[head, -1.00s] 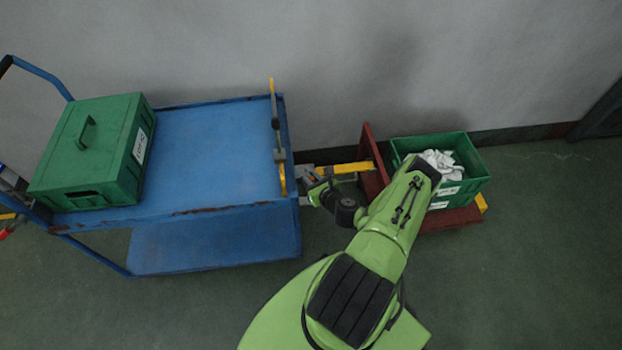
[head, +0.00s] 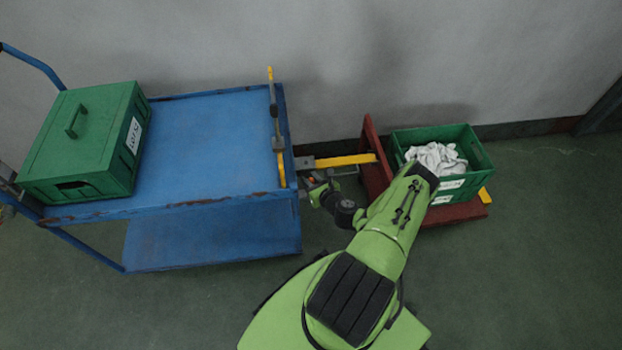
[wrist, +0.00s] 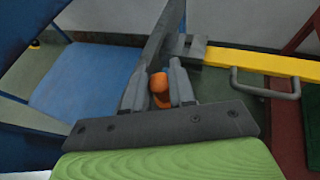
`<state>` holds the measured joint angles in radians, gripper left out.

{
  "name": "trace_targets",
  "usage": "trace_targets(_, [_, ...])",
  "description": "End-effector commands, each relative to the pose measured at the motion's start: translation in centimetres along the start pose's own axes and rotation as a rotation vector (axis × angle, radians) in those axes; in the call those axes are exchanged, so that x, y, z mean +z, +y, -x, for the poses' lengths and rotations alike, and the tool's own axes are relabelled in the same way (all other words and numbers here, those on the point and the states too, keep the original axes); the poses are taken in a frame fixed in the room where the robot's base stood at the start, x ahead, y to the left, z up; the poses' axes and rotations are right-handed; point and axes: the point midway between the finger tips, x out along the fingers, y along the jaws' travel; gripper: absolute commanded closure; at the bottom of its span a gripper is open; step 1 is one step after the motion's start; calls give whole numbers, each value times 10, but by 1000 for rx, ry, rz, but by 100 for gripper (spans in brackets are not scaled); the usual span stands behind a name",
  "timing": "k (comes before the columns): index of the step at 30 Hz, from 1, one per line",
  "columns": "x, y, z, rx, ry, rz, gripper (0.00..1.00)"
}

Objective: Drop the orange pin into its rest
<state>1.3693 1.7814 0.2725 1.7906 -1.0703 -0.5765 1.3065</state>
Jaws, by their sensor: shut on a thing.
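The orange pin (wrist: 158,83) shows between the two grey fingers of my gripper (wrist: 159,90) in the wrist view. My gripper is shut on it; its lower part is partly hidden by the fingers. A dark grey upright plate (wrist: 166,32) stands just behind the fingers, by the grey end of a yellow bar (wrist: 265,65). I cannot make out the pin's rest. In the head view my gripper (head: 312,184) is at the right end of the blue cart, just below the yellow bar (head: 345,160). The pin is too small to tell there.
The blue cart (head: 215,150) carries a closed green box (head: 85,140). A red trolley (head: 455,212) at the right holds an open green crate (head: 478,160) of white cloth (head: 437,158). The yellow bar, with a grey handle (wrist: 262,90), spans the gap between them.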

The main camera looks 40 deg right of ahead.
Motion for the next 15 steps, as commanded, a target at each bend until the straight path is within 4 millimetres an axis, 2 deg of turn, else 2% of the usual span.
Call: trace_targets(15, [-25,0,-10,1,1,-1,100])
